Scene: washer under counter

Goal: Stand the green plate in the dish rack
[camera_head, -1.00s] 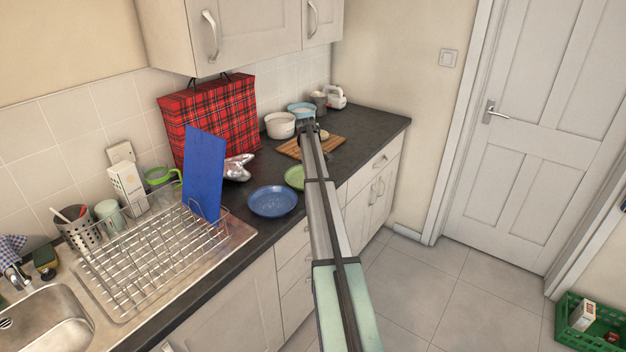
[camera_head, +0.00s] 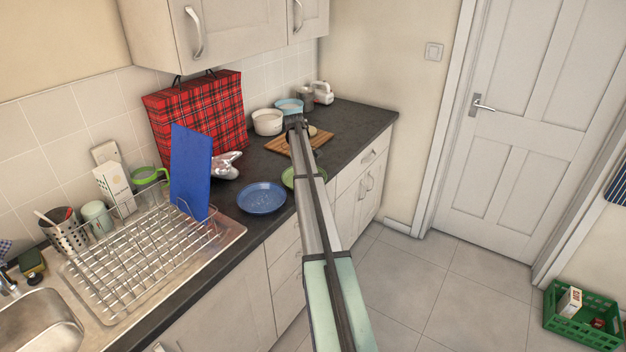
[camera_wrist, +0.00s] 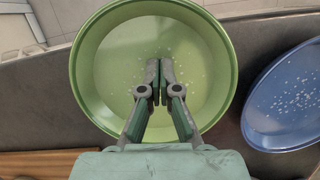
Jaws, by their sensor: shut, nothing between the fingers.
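The green plate (camera_head: 289,178) lies on the dark counter, mostly hidden behind my arm in the head view. In the wrist view the green plate (camera_wrist: 110,60) fills the middle, round with a raised rim and pale specks. My gripper (camera_wrist: 158,92) is shut and empty, its fingertips over the plate's inside. I cannot tell how far above the plate they are. In the head view my arm hides the fingers. The wire dish rack (camera_head: 130,262) stands on the steel drainer by the sink, with a blue board (camera_head: 190,170) upright at its far end.
A blue plate (camera_head: 262,198) lies between the green plate and the rack; it also shows in the wrist view (camera_wrist: 290,100). A wooden board (camera_head: 318,140), a white pot (camera_head: 267,122) and a red tartan bag (camera_head: 200,115) stand farther back. A foil-like object (camera_head: 225,165) lies near the bag.

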